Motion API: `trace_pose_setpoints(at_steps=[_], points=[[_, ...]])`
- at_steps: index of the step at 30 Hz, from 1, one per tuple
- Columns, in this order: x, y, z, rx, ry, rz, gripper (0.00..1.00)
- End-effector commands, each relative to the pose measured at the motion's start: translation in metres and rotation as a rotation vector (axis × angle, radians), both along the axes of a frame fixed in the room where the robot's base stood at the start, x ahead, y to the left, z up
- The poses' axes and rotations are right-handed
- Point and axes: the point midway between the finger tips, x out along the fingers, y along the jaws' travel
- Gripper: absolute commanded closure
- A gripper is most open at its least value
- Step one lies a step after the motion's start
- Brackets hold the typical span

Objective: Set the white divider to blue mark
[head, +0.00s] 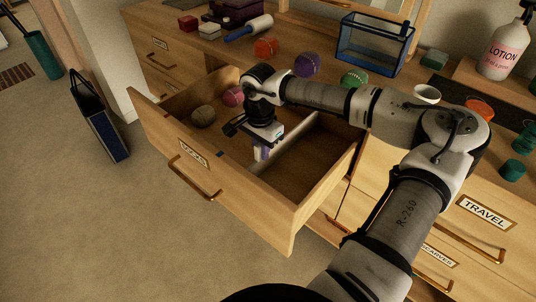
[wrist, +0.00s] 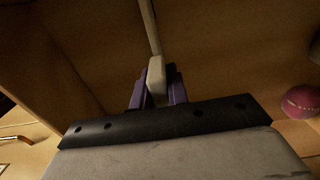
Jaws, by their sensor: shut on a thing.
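The white divider (head: 297,135) stands inside the open drawer (head: 275,220), running from near the drawer front toward the back. My gripper (head: 262,153) is inside the drawer and shut on the divider's near end. In the wrist view, my purple fingers (wrist: 158,88) sit on both sides of the divider's pale end block (wrist: 156,70), and its thin panel (wrist: 149,25) runs away from them. The blue mark (head: 220,154) is on the top edge of the drawer front, to the left of the gripper. The divider's bottom edge is partly hidden.
An olive ball (head: 203,116) and a pink ball (head: 233,97) lie in the drawer left of the divider. The compartment on the right looks empty. A blue-framed glass box (head: 372,45), several balls and a lotion bottle (head: 505,50) stand on the dresser top.

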Motion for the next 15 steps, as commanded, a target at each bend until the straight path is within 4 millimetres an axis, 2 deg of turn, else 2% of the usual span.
trace_pose_setpoints(at_steps=[5, 6, 10, 15], points=[[-0.0003, 0.0002, 0.0003, 0.001, -0.001, 0.001, 1.00], [-0.0003, 0.0002, 0.0002, 0.001, -0.001, 0.001, 0.80], [-0.0004, 0.0001, 0.0002, 0.001, -0.001, 0.001, 0.63], [-0.0006, -0.0001, 0.0001, 0.001, 0.001, 0.001, 0.62]])
